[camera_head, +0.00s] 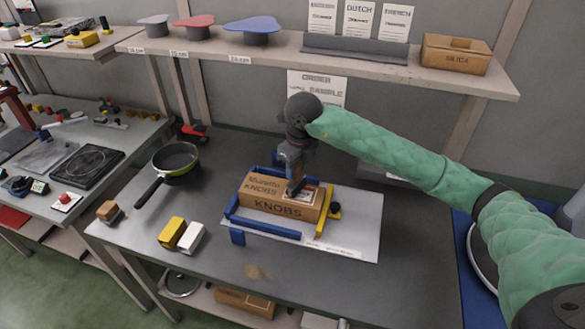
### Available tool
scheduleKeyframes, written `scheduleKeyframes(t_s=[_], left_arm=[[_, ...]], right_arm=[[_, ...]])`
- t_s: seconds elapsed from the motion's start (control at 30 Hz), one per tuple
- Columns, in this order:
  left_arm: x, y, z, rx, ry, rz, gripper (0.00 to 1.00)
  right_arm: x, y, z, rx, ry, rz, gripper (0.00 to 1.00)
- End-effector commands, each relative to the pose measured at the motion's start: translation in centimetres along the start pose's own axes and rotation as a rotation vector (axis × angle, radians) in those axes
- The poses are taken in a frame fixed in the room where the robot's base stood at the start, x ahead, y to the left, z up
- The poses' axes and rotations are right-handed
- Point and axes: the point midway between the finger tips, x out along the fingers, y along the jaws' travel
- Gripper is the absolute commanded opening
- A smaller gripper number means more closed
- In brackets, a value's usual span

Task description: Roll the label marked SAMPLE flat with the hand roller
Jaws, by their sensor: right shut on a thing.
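A cardboard box printed KNOBS (270,207) sits in a blue frame (262,230) on a pale board (362,225) on the grey table. A small white and red label (309,194) shows on the right part of the box top. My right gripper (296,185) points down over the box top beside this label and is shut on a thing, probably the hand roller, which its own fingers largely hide. I cannot read SAMPLE on the label. A wall sheet (318,88) reads ORDER SAMPLE. My left gripper is not in view.
A yellow block (171,232) and a white block (191,238) stand left of the board, with a small brown block (108,211) further left. A green pan (175,158) lies at the back left. A yellow bar (325,212) stands at the box's right end. A shelf (290,52) runs above.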

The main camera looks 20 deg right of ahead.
Motion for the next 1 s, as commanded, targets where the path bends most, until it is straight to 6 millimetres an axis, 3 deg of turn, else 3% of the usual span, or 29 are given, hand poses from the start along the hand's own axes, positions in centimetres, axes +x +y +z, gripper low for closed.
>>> scheduleKeyframes(t_s=[1.0], left_arm=[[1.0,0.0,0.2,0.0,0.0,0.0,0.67]], right_arm=[[-0.2,-1.2,-2.4,0.0,0.0,-0.001,0.04]])
